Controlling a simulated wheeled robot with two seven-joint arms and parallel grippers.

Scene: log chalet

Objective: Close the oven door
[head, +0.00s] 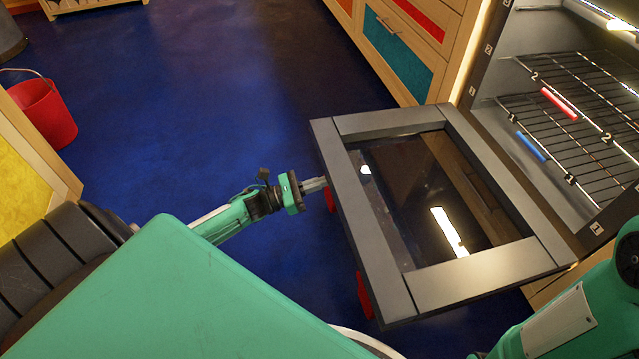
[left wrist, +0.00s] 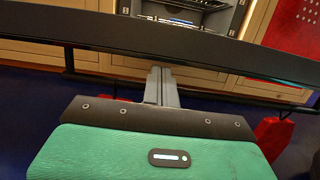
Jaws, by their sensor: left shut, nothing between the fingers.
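The oven door (head: 350,215) is folded down, open, in the head view, a grey frame around a dark glass pane. The oven (head: 560,110) is at the upper right, its lit inside showing wire racks. Red pieces show at the door's outer left edge, partly hidden below it. My left gripper (head: 324,184) is shut and empty, its tips at the door's left edge; I cannot tell whether they touch. In the left wrist view, the shut fingers (left wrist: 161,87) point at the dark door edge (left wrist: 200,55) crossing the picture. My right arm shows at lower right, its gripper out of view.
Wooden drawers with teal and red fronts (head: 398,50) stand beyond the door. A red bucket (head: 45,112) is on the blue floor at left, near a yellow-panelled cabinet (head: 22,160). The blue floor (head: 210,80) between them is clear.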

